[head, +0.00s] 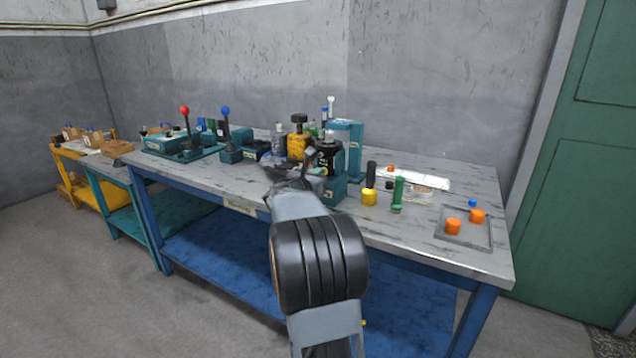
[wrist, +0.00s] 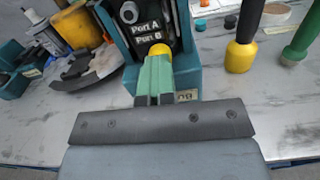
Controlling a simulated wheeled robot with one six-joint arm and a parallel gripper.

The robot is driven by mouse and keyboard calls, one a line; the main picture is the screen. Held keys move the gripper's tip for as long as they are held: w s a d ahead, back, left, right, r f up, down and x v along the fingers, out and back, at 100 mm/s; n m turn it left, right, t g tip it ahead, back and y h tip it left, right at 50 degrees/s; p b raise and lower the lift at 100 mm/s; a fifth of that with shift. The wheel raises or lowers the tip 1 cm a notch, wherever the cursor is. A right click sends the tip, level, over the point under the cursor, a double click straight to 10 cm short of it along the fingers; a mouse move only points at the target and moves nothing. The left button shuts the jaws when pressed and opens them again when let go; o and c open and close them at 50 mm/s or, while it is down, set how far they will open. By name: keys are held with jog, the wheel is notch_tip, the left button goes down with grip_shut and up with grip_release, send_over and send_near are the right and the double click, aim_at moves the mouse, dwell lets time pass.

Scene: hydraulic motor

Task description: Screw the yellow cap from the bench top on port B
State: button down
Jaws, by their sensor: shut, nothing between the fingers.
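The motor block (wrist: 185,60) is teal with a black face bearing the labels Port A and Port B; it also stands on the bench in the head view (head: 333,188). A yellow cap (wrist: 159,49) shows right under the Port B label, at the port. My gripper (wrist: 156,60) is shut, its green fingers together, with the tips just in front of the cap. The tips overlap the cap's lower part, so I cannot tell whether they touch it. How deep the cap sits is hidden. A grey round fitting (wrist: 129,12) shows at Port A.
A black-handled tool with a yellow end (head: 369,197) and a green tool (head: 397,195) stand right of the motor. A tray (head: 446,238) with orange and blue caps lies at the bench's right. A blue-knobbed lever unit (head: 230,150) stands left.

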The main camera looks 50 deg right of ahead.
jog(key=shift+m+b, duration=0.45)
jog(key=shift+m, duration=0.05)
jog(key=c, duration=1.8)
grip_release()
jog(key=o, duration=0.6)
jog(key=n+p, duration=1)
jog(key=p, duration=0.1)
jog(key=shift+p, duration=0.35)
